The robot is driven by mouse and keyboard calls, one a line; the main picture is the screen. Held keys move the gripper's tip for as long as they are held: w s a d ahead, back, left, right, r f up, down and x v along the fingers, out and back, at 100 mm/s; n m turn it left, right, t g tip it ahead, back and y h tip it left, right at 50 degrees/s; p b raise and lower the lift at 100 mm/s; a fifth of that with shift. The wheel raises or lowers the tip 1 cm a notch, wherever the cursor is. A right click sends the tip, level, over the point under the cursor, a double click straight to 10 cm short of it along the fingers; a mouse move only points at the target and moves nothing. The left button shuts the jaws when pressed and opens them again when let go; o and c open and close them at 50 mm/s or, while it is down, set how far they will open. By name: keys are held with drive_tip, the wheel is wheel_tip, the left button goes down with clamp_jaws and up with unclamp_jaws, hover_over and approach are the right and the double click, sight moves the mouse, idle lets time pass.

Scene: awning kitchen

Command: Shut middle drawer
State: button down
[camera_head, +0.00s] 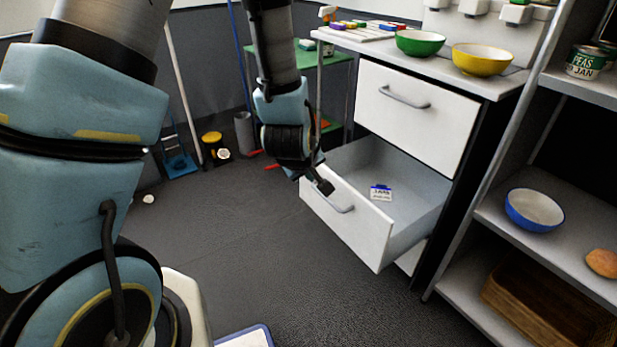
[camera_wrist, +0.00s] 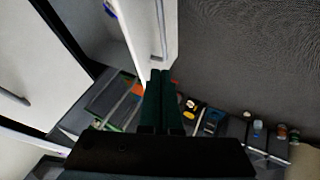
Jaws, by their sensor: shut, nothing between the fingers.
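The middle drawer (camera_head: 345,223) stands pulled out from the white cabinet, below a closed top drawer (camera_head: 415,117). A small blue and white package (camera_head: 381,193) lies inside it. My gripper (camera_head: 324,187) is shut and empty, at the top edge of the middle drawer's front, close to its grey handle (camera_head: 343,208). I cannot tell whether it touches the front. In the wrist view my shut fingers (camera_wrist: 163,80) reach toward the white drawer front (camera_wrist: 150,45), with its handle (camera_wrist: 162,30) just beyond the tips.
A shelf rack stands at the right with a blue-rimmed bowl (camera_head: 534,209) and a wicker basket (camera_head: 545,310). Green (camera_head: 420,43) and yellow (camera_head: 482,60) bowls sit on the counter. A green cart (camera_head: 290,52) stands behind. The floor before the drawer is clear.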

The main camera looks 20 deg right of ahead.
sight(331, 181)
drive_tip(key=w+d+f, duration=0.1)
drive_tip(key=f, duration=0.1)
drive_tip(key=w+d+f, duration=0.1)
drive_tip(key=d, duration=0.1)
drive_tip(key=w+d+f, duration=0.1)
drive_tip(key=d+f, duration=0.1)
drive_tip(key=shift+w+d+f+b, duration=0.2)
drive_tip(key=shift+w+f+b, duration=0.1)
drive_tip(key=shift+b, duration=0.05)
drive_tip(key=shift+w+d, duration=0.2)
drive_tip(key=shift+d, duration=0.5)
drive_tip(key=shift+d, duration=0.1)
